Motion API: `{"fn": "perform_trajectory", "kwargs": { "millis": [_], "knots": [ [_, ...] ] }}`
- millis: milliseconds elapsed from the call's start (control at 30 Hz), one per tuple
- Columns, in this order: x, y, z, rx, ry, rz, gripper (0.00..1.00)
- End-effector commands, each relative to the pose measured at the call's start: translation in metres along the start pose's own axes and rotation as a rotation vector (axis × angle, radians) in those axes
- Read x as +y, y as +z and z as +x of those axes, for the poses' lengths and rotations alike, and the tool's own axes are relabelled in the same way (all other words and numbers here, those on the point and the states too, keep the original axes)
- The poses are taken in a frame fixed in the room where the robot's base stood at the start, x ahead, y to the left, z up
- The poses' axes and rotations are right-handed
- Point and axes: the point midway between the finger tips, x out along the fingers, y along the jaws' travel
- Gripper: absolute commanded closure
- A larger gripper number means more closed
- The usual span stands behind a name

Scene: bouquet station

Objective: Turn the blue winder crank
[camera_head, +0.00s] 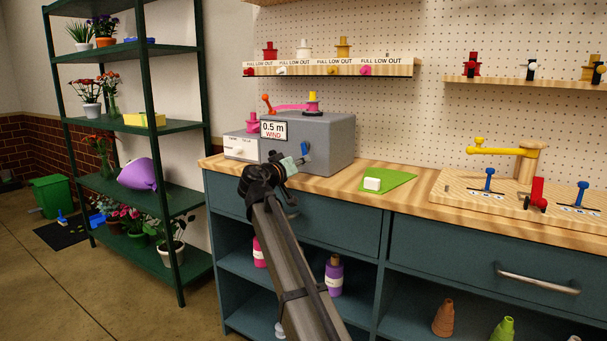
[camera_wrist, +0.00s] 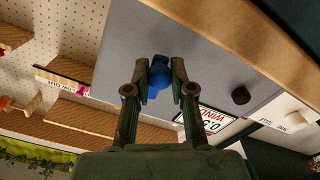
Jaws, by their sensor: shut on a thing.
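The blue winder crank (camera_head: 305,149) is on the front face of the grey winder box (camera_head: 335,141), which carries a "0.5 m WIND" label (camera_head: 273,130). My gripper (camera_head: 292,165) is in front of that face at the crank. In the wrist view the blue crank knob (camera_wrist: 158,76) lies between the two fingertips of my gripper (camera_wrist: 160,82), which is shut on it. The fingers hide part of the crank. A dark knob (camera_wrist: 240,96) sits on the same face, apart from the fingers.
A green cloth (camera_head: 400,183) with a white block (camera_head: 373,184) lies on the wooden counter (camera_head: 335,185) right of the box. A wooden board (camera_head: 470,200) with levers stands farther right. A green plant shelf (camera_head: 130,128) is at the left. Drawers are below the counter.

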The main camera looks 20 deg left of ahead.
Motion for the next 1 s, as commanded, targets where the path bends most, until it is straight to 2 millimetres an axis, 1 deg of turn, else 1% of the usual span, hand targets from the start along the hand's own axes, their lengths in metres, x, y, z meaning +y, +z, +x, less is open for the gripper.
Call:
{"fn": "perform_trajectory", "kwargs": {
  "millis": [33, 100, 500, 700, 1000],
  "knots": [
    [-0.006, 0.002, 0.001, 0.002, 0.000, 0.044, 1.00],
    [-0.009, 0.000, 0.001, 0.003, -0.001, 0.110, 1.00],
    [-0.020, -0.010, 0.001, 0.002, -0.001, 0.450, 1.00],
    [-0.022, -0.015, 0.001, 0.002, -0.001, 0.561, 1.00],
    [-0.022, -0.018, 0.001, 0.003, -0.001, 0.634, 1.00]
  ]
}}
